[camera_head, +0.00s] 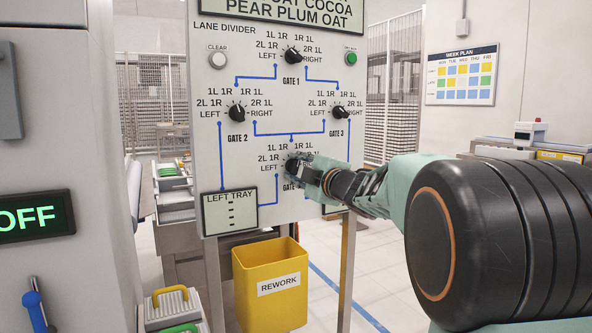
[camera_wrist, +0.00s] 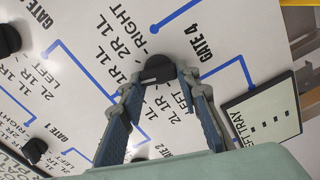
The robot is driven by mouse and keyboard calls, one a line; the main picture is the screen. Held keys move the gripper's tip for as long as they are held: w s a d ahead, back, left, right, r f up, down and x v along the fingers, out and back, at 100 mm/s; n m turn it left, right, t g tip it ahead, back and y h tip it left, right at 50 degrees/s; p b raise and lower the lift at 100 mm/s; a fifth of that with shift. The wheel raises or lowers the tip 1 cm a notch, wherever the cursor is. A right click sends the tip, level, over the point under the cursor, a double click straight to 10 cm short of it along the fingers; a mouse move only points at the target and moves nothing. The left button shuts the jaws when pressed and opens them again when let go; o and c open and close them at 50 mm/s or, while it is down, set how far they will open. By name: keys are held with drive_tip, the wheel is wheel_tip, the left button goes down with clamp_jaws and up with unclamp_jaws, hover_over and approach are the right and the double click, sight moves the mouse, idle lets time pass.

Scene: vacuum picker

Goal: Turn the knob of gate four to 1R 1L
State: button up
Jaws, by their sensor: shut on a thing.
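The lane divider panel (camera_head: 215,85) stands upright in front of me with several black gate knobs. My gripper (camera_head: 299,168) is at the lowest knob, gate four, and covers part of it and its labels in the head view. In the wrist view the gate four knob (camera_wrist: 158,66) sits between the fingertips of my gripper (camera_wrist: 157,82), which is shut on it. A small pale mark shows on the knob's near edge, but I cannot tell which label it points to. The GATE 4 label (camera_wrist: 207,32) is beside the knob.
The gate one (camera_head: 293,55), gate two (camera_head: 237,112) and gate three (camera_head: 338,113) knobs sit above. A LEFT TRAY display (camera_head: 230,213) is at lower left of the panel. A yellow REWORK bin (camera_head: 268,305) stands below. A grey cabinet (camera_head: 75,130) is at left.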

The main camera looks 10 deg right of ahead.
drive_tip(key=o, duration=1.2)
drive_tip(key=shift+c, duration=0.2)
drive_tip(key=v, duration=1.2)
drive_tip(key=shift+r, duration=0.1)
